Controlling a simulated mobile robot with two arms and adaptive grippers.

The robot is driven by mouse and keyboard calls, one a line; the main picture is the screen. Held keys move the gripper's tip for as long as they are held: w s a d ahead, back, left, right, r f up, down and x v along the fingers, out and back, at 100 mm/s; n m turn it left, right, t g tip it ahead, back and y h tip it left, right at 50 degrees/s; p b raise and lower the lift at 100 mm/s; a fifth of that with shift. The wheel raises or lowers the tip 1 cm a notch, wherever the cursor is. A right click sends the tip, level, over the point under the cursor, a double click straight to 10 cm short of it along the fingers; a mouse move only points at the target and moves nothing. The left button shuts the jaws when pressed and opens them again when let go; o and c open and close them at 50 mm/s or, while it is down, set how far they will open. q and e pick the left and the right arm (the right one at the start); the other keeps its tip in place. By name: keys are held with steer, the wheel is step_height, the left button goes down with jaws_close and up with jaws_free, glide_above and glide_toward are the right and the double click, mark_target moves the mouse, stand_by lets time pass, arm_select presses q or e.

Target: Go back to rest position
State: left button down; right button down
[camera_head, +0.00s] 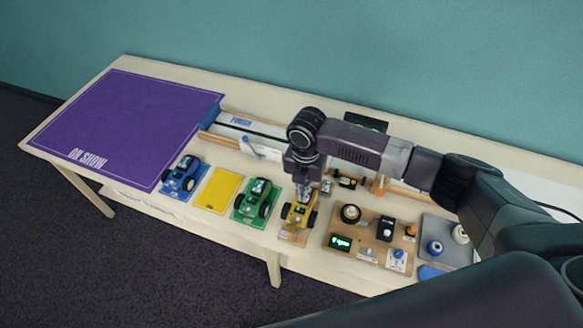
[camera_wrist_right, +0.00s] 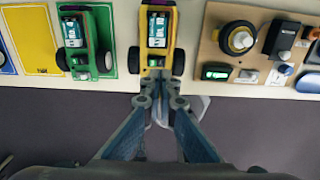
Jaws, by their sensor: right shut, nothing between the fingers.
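My right gripper (camera_head: 306,186) is shut and empty, pointing down over the yellow car in the head view. In the right wrist view, the two fingertips (camera_wrist_right: 162,92) are close together, just at the near end of the yellow car (camera_wrist_right: 157,38). My left gripper does not show in either view.
The green car (camera_head: 257,199), a yellow mat (camera_head: 218,190) and the blue car (camera_head: 182,178) line the front edge. A purple mat (camera_head: 125,125) covers the left end. A wooden control board (camera_head: 372,245) and grey tray (camera_head: 447,224) stand right of the gripper. A track runs behind.

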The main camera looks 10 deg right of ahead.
steer(key=s+a+m+t+y, duration=0.1)
steer(key=s+a+m+y, duration=0.3)
steer(key=s+a+m, duration=0.7)
steer(key=s+d+r+m+t+h, duration=0.3)
steer(key=s+d+m+h, duration=0.1)
steer(key=s+d+m, duration=1.1)
step_height(320, 180, down, 32)
steer(key=d+m+g+b, duration=0.1)
steer(key=d+g+b, duration=0.1)
steer(key=b, duration=0.4)
steer(key=s+d+f+b, duration=0.1)
steer(key=s+f+b, duration=0.1)
steer(key=s+f, duration=0.6)
steer(key=s+d+f+g+b, duration=0.1)
steer(key=s+f+b, duration=0.1)
steer(key=s+f, duration=0.6)
step_height(320, 180, down, 5)
steer(key=shift+s+d+r, duration=0.2)
steer(key=shift+s+d, duration=0.1)
steer(key=shift+s, duration=0.1)
